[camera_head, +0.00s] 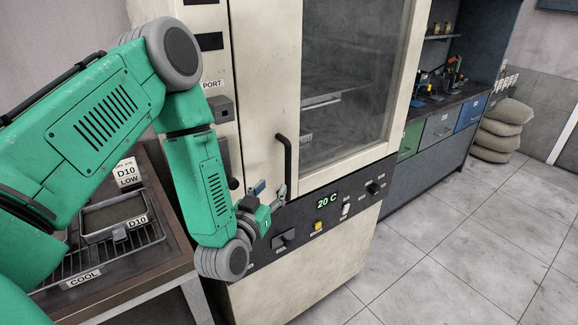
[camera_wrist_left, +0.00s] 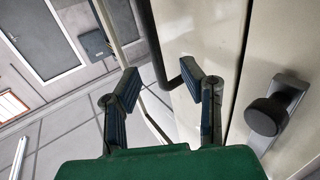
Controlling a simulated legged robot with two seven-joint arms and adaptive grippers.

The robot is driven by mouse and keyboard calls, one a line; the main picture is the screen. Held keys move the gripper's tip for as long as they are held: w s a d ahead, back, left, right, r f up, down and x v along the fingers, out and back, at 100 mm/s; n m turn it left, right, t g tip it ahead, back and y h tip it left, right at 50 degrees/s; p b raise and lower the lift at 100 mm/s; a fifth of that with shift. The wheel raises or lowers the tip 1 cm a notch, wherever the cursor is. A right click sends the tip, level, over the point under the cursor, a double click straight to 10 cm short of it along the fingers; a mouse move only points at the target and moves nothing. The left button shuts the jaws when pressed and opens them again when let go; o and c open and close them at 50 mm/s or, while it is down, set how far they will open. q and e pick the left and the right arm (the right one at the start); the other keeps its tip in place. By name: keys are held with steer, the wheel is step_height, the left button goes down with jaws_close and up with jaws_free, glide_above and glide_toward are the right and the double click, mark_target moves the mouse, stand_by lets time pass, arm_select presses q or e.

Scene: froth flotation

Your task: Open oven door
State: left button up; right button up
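The oven (camera_head: 265,70) is a tall cream cabinet. Its framed glass door (camera_head: 350,75) looks shut. A black bar handle (camera_head: 288,160) stands upright at the door's left side. My left gripper (camera_head: 270,193) is at the lower end of this handle, in front of the cream panel. In the left wrist view my left gripper (camera_wrist_left: 158,78) has its two fingers apart. The lower part of the black handle (camera_wrist_left: 151,45) shows between them, with no finger clearly pressing on it. My right gripper is in neither view.
Below the door is a black control panel (camera_head: 328,213) with a "20 C" display and knobs. At left, a bench (camera_head: 125,285) holds a cooling rack and a "D10" tray (camera_head: 112,217). Cabinets (camera_head: 437,130) and stacked sacks (camera_head: 497,140) are at right. The tiled floor in front is clear.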

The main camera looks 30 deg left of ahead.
mark_target(289, 173)
arm_select(q)
steer(key=w, duration=0.4)
steer(key=w+p, duration=0.1)
steer(key=w, duration=0.3)
steer(key=shift+r, duration=0.2)
steer(key=shift+w+a+f, duration=0.1)
steer(key=shift+w+a, duration=0.25)
steer(key=shift+w, duration=0.15)
steer(key=shift+a+f, duration=0.15)
steer(key=shift+a, duration=0.3)
steer(key=shift+w+d, duration=0.1)
steer(key=shift+d, duration=0.05)
jaws_close()
steer(key=shift+d, duration=0.45)
